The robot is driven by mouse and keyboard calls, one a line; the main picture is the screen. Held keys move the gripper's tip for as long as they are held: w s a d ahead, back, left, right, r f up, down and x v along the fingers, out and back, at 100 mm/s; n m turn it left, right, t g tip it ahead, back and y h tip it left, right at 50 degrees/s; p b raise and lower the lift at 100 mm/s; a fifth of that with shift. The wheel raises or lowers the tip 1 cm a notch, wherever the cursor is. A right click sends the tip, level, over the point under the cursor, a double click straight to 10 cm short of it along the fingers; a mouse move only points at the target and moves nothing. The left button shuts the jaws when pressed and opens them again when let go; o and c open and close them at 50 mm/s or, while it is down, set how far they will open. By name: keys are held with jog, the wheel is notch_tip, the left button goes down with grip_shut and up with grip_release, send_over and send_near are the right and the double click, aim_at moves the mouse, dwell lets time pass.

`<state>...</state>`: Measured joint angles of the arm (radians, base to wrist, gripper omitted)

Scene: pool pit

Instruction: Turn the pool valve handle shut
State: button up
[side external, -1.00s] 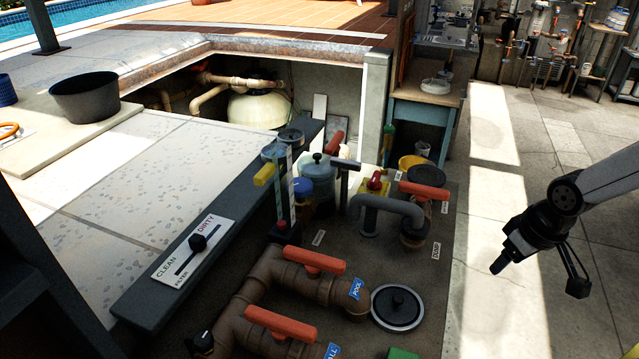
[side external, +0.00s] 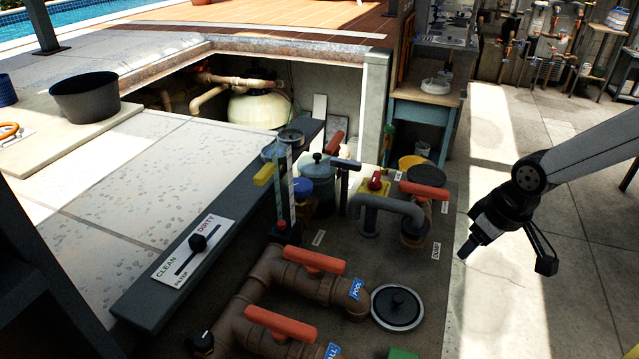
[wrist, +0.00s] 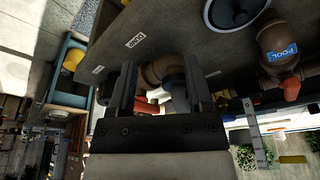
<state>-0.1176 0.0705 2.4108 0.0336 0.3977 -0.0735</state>
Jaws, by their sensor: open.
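The pool valve handle (side external: 314,261) is an orange bar on top of a brown pipe valve with a blue POOL label (side external: 356,288), in the lower middle of the side view. It lies across the picture, sloping slightly down to the right. In the wrist view the POOL label (wrist: 283,52) is at the upper right and the orange handle (wrist: 291,89) shows partly below it. My gripper (side external: 505,256) is open and empty, well to the right of the handle and apart from it. Its open fingers (wrist: 160,85) also show in the wrist view.
Another orange-handled valve (side external: 281,324) stands in front, and the DUMP valve's orange handle (side external: 424,190) is behind. A grey bent pipe (side external: 387,208), a round black-and-grey cap (side external: 398,306) and a CLEAN/DIRTY slider panel (side external: 194,251) are nearby.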

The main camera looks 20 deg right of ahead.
jog(key=w+a+r+n+y, duration=0.1)
jog(key=w+a+r+n, duration=0.2)
jog(key=w+a, duration=0.5)
jog(key=n+y, duration=0.2)
jog(key=n, duration=0.2)
send_near(314, 255)
jog(key=shift+a+f, duration=0.45)
jog(key=shift+f, duration=0.15)
jog(key=shift+f, duration=0.15)
jog(key=shift+x, duration=3.75)
jog(key=shift+w+d, duration=0.1)
jog(key=shift+w, duration=0.05)
grip_shut()
